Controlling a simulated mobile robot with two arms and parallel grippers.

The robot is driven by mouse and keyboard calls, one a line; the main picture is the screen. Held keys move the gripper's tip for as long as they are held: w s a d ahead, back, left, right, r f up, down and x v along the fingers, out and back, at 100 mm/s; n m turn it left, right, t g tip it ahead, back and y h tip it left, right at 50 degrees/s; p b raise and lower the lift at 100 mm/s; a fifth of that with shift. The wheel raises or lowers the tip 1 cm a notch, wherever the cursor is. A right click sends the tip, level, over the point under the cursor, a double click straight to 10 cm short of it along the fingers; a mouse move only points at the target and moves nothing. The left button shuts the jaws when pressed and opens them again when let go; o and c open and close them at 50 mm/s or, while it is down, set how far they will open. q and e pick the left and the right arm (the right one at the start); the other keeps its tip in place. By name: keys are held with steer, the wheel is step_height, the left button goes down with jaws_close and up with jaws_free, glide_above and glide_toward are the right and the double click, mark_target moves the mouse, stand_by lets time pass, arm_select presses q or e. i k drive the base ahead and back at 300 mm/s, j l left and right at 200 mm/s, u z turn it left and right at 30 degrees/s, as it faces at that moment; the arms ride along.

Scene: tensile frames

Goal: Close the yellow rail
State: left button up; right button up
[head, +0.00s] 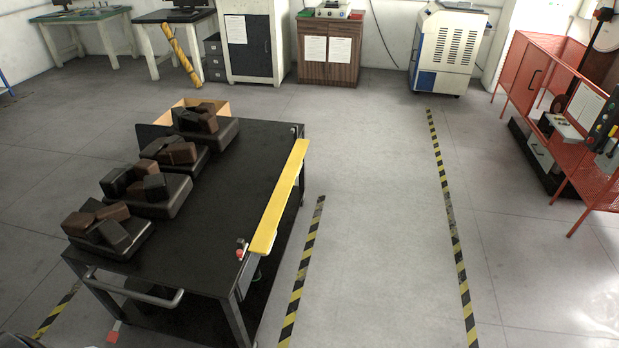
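The yellow rail (281,197) is a long flat bar along the right side of the black cart (228,200). It runs from the cart's far right corner towards the near right corner and lies about level with the top, jutting out a little past the edge. I cannot tell from this view how it is hinged or latched. A small red knob (240,253) sits near the rail's near end at the cart's corner. Neither of my grippers is in view.
Several trays (147,197) of dark and brown blocks stand along the cart's left side. A push handle (135,292) is at its near end. Floor is clear right of the cart, between striped tapes (304,270) (455,245). A red mesh enclosure (528,70) stands far right.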

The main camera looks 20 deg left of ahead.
mark_target(261, 242)
steer(key=i+l+u, duration=0.35)
steer(key=i, duration=0.2)
steer(key=i+l+u, duration=0.25)
steer(key=i+u, duration=0.15)
steer(key=i, duration=0.1)
